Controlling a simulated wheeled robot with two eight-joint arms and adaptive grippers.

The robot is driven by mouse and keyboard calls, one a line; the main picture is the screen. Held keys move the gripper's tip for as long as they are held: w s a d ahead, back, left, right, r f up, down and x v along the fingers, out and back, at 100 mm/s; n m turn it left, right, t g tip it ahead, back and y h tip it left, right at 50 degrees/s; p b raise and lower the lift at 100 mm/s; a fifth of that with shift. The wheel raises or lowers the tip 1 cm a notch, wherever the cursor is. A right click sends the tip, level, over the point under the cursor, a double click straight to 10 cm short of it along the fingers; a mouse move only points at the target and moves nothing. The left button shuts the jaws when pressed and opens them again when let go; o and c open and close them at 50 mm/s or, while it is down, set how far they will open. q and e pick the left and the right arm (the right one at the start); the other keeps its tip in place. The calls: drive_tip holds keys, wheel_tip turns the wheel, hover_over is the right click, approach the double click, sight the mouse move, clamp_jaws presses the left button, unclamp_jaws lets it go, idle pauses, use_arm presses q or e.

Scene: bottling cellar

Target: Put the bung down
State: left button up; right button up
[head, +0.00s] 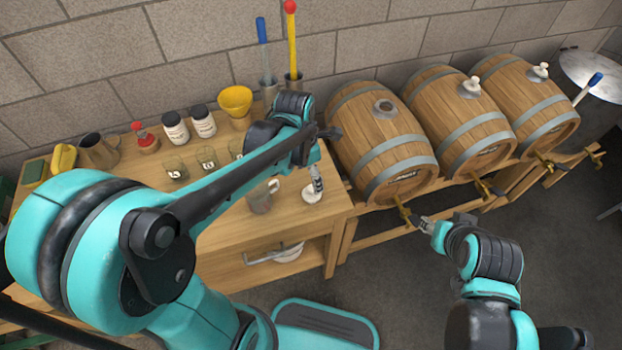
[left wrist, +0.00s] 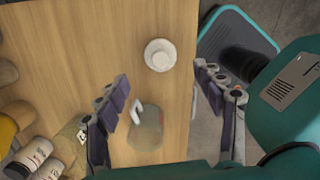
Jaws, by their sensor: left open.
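The white bung (left wrist: 160,55) rests on the wooden bench top near its edge, apart from my fingers in the left wrist view. In the head view the bung (head: 308,195) is partly covered by my left gripper (head: 317,181). My left gripper (left wrist: 163,80) is open and empty above the bench, pointing down, with the bung between and beyond its fingertips. The nearest barrel (head: 378,138) has an open, empty bung hole on top. My right gripper (head: 427,224) is near that barrel's brass tap; its jaw state is too small to tell.
A clear jug (head: 262,197) stands left of the bung, close to my left fingers. Several glasses, white jars (head: 175,128) and a yellow funnel (head: 235,102) stand behind my left arm. Two more barrels (head: 463,112) carry white bungs. Bare bench lies around the bung.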

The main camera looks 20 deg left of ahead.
sight(308, 191)
use_arm(q)
drive_tip(key=s+a+r+m+t, duration=0.2)
drive_tip(key=s+r+m+t, duration=0.1)
drive_tip(key=m, duration=1)
drive_tip(key=s+a+r+m+t+y+p, duration=0.1)
drive_tip(key=s+m, duration=0.5)
drive_tip(key=m, duration=0.8)
wheel_tip(308, 191, up, 4)
drive_tip(key=shift+s+a+f+t, duration=0.1)
drive_tip(key=shift+s+a+t, duration=0.25)
drive_tip(key=shift+t, duration=0.75)
drive_tip(key=shift+a, duration=0.2)
